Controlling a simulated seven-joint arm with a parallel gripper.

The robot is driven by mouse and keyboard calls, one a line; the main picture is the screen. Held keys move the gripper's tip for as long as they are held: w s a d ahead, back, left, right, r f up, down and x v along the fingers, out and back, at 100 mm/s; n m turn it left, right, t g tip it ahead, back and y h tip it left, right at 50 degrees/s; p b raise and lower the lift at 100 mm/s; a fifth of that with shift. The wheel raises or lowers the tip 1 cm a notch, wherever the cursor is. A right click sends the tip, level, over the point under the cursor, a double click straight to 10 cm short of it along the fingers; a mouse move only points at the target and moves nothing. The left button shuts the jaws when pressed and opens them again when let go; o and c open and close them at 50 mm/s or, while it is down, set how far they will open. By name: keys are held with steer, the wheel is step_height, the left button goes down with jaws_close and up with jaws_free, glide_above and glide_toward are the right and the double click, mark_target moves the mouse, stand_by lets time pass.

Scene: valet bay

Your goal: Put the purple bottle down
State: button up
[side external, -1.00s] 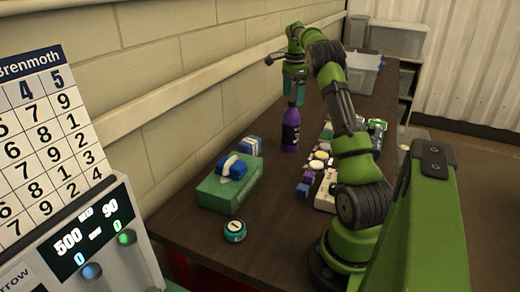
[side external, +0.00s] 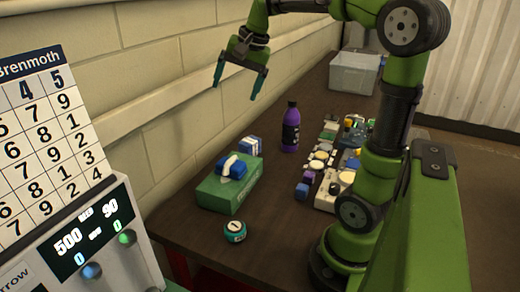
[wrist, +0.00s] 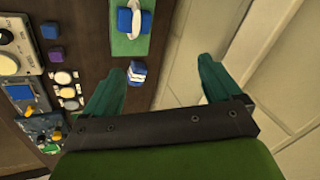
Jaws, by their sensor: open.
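The purple bottle (side external: 291,127), with a dark cap and dark label, stands upright on the dark table (side external: 265,225) near the wall. My gripper (side external: 238,92) is open and empty, raised well above the table, up and to the left of the bottle in the side view. The two are clearly apart. In the wrist view my gripper's teal fingers (wrist: 163,88) are spread wide with nothing between them. The bottle does not show in the wrist view.
A green box (side external: 229,188) with a blue item on top stands left of the bottle, a blue-and-white pack (side external: 250,146) behind it. A teal round tin (side external: 234,231) is in front. Several small parts lie right of the bottle. A grey bin (side external: 354,73) stands at the back.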

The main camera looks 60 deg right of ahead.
steer(key=s+a+f+n+t+y, duration=0.1)
steer(key=s+a+f+n, duration=0.2)
steer(key=a, duration=0.5)
steer(key=s+a+f+n+t, duration=0.1)
steer(key=s+a+f+n, duration=0.3)
steer(key=a, duration=0.5)
steer(key=s+n, duration=0.2)
steer(key=s, duration=0.1)
steer(key=shift+s+a+f+t+y, duration=0.3)
steer(key=shift+s+t+y, duration=0.05)
steer(key=shift+t+y, duration=0.05)
